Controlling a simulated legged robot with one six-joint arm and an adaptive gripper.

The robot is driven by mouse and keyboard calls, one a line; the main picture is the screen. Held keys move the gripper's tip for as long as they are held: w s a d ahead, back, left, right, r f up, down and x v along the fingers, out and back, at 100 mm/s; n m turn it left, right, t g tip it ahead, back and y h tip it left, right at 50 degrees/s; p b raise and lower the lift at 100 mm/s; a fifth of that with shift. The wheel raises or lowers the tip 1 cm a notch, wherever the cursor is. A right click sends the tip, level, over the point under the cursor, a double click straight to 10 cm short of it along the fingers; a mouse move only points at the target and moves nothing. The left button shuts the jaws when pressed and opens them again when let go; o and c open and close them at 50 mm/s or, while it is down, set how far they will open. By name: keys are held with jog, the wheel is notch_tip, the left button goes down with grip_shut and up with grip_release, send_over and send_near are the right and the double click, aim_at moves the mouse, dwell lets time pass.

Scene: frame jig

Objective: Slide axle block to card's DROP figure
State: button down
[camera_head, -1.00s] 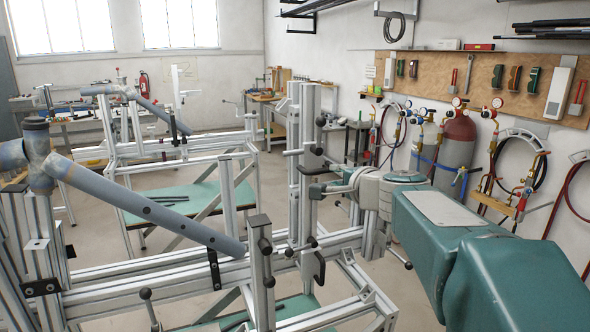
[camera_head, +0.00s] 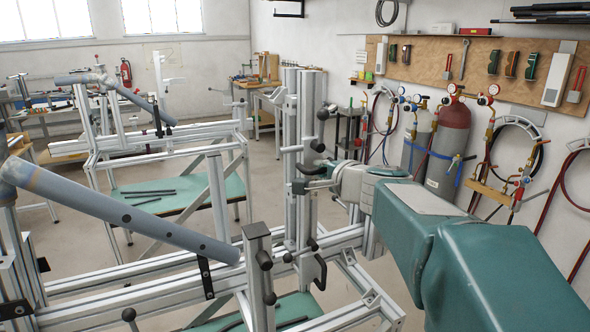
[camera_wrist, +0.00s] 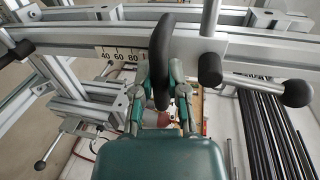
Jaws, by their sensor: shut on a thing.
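My gripper (camera_wrist: 164,112) is shut on a black curved handle (camera_wrist: 162,50) in the wrist view, with one finger on each side of it. The handle stands in front of a silver profile that carries a white scale (camera_wrist: 118,54) reading 40, 60, 80. In the head view my gripper (camera_head: 308,181) reaches the silver upright posts (camera_head: 301,120) at mid height. I cannot make out a card with a DROP figure in either view.
A grey tube (camera_head: 130,218) slopes across the near frame at left. Black knobs (camera_wrist: 296,93) and levers stick out close to my gripper at right. A short post (camera_head: 257,275) stands in front. Gas cylinders (camera_head: 449,145) stand by the right wall.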

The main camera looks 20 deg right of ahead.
notch_tip(320, 180, down, 7)
jog(key=shift+r, duration=0.15)
dwell(0.4)
jog(key=c, duration=0.9)
grip_release()
jog(key=shift+r, duration=0.1)
jog(key=v, duration=0.7)
jog(key=shift+s+r, duration=0.1)
jog(key=shift+s, duration=0.15)
